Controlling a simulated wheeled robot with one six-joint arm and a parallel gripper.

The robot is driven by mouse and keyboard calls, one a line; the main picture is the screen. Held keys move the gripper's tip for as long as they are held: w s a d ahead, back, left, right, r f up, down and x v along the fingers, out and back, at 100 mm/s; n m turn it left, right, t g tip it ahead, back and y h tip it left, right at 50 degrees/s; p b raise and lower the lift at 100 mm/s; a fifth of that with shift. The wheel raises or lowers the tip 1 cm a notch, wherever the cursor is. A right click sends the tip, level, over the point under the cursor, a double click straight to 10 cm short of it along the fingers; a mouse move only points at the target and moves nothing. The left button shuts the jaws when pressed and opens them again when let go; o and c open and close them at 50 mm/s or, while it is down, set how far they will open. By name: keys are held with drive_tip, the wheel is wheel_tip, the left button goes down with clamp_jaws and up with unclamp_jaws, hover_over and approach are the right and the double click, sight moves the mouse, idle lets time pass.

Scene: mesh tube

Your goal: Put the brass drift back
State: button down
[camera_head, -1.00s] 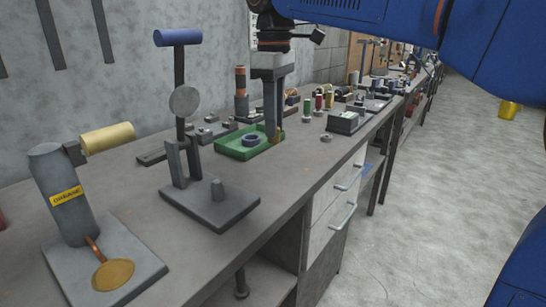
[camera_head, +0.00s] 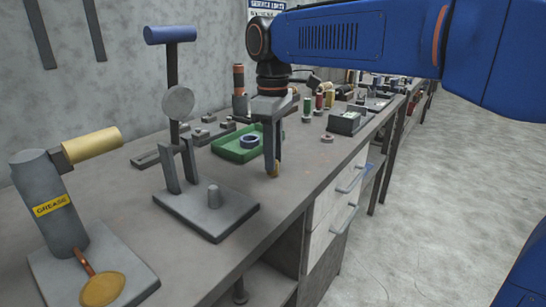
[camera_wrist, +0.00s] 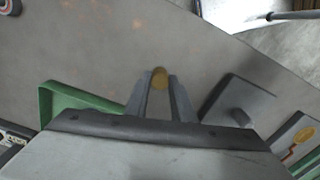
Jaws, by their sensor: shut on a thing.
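My gripper (camera_head: 273,172) points down over the bench, in front of the green tray's right end. In the wrist view its fingertips (camera_wrist: 158,82) are closed on the brass drift (camera_wrist: 160,77), which shows as a round golden end between them. In the head view only a thin golden strip of the drift shows beside the fingers; the rest is hidden. I cannot tell whether its lower end touches the bench. The green tray (camera_head: 222,151) holds a dark blue ring (camera_head: 249,141).
A grey press (camera_head: 205,215) with a blue-topped lever stands left of my gripper. A grease dispenser (camera_head: 52,205) stands nearer, at left. Several spools, a grey box (camera_head: 346,122) and small metal parts lie behind. The bench between the press and the front edge is bare.

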drive_tip(key=shift+f, duration=0.3)
drive_tip(key=shift+f, duration=0.15)
drive_tip(key=c, duration=1.5)
unclamp_jaws()
wheel_tip(320, 180, up, 12)
drive_tip(key=shift+r, duration=0.15)
drive_tip(key=s+d+f+m+t, duration=0.2)
drive_tip(key=s+d+f+m, duration=0.4)
drive_tip(key=d+f, duration=0.4)
drive_tip(key=s+d+f+m+t, duration=0.1)
drive_tip(key=s+d+f+m, duration=0.2)
drive_tip(key=s+d+f, duration=0.7)
drive_tip(key=s+d+f+m, duration=0.1)
drive_tip(key=d+f, duration=0.1)
drive_tip(key=f, duration=0.1)
drive_tip(key=s+d+f+m+t, duration=0.1)
drive_tip(key=s+d+f+m, duration=0.1)
drive_tip(key=f, duration=0.1)
drive_tip(key=s+d+f+m, duration=0.1)
drive_tip(key=d+f, duration=0.2)
drive_tip(key=shift+s+f+t, duration=0.2)
drive_tip(key=shift+s+t, duration=0.15)
drive_tip(key=shift+t, duration=0.05)
